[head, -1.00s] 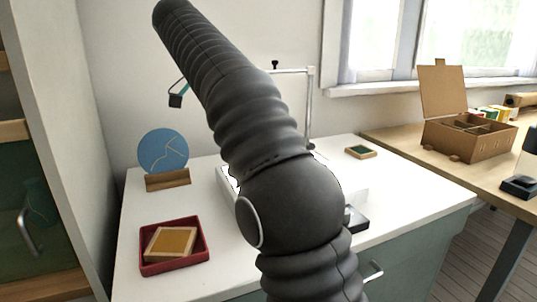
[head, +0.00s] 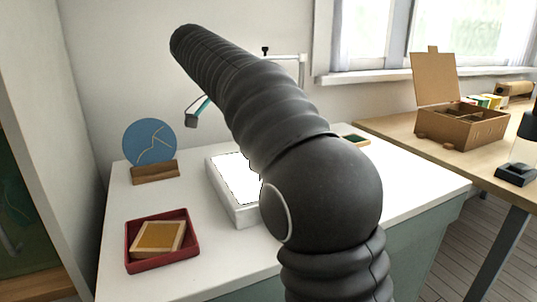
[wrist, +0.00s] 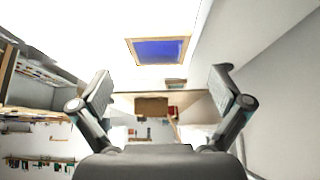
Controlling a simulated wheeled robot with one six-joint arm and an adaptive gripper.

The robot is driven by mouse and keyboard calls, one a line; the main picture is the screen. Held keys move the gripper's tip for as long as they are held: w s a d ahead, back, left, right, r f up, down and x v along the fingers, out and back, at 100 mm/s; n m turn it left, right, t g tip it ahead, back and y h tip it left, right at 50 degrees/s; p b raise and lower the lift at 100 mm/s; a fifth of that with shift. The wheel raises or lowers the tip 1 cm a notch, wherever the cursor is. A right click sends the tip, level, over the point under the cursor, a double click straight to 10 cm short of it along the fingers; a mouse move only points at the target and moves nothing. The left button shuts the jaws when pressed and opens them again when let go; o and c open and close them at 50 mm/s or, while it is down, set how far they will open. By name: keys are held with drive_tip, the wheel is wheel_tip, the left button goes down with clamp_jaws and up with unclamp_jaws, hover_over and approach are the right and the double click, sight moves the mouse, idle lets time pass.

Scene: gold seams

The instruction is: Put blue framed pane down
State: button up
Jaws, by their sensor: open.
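The blue framed pane (wrist: 158,50) shows in the wrist view, a deep blue rectangle in a light wooden frame against a bright white area. My gripper (wrist: 160,82) is open, its two fingers spread wide. The pane is beyond the fingertips, and nothing shows between them. In the head view I cannot make out the pane, and my arm covers much of the middle. A white light panel (head: 233,181) glows on the white cabinet top, its right part hidden by my arm.
A red tray (head: 134,262) holds an amber framed pane (head: 158,237) at front left. A blue disc with gold seams (head: 149,142) stands in a wooden holder. A green framed pane (head: 355,139) lies behind my arm. An open cardboard box (head: 462,130) is on the right table.

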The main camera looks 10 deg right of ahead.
drive_tip(key=x, duration=0.4)
drive_tip(key=shift+s+d+f+b, duration=0.1)
drive_tip(key=shift+d+f+b, duration=0.1)
drive_tip(key=shift+b, duration=0.15)
drive_tip(key=shift+r, duration=0.1)
drive_tip(key=c, duration=1.3)
